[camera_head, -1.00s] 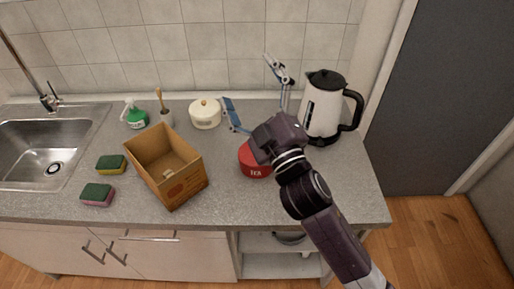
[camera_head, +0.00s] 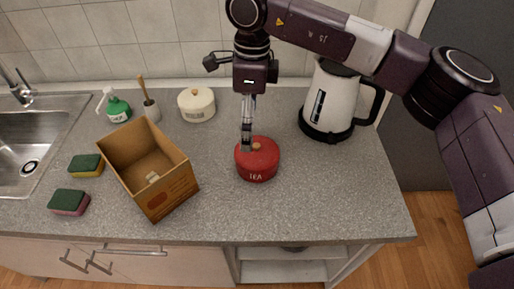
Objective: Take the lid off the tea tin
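The red tea tin (camera_head: 257,168) stands on the counter, labelled TEA. Its red lid (camera_head: 265,152) is on it, with a small tan knob (camera_head: 257,146) on top. My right gripper (camera_head: 247,147) points straight down over the tin from above, its fingertips at the lid just left of the knob. The fingers look narrow and overlap from this angle, so I cannot tell whether they are closed or touching the knob. My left gripper is out of view.
A kettle (camera_head: 329,103) stands right of the tin, beneath my arm. An open cardboard box (camera_head: 176,193) is to the left. The counter (camera_head: 325,195) right of the tin is clear.

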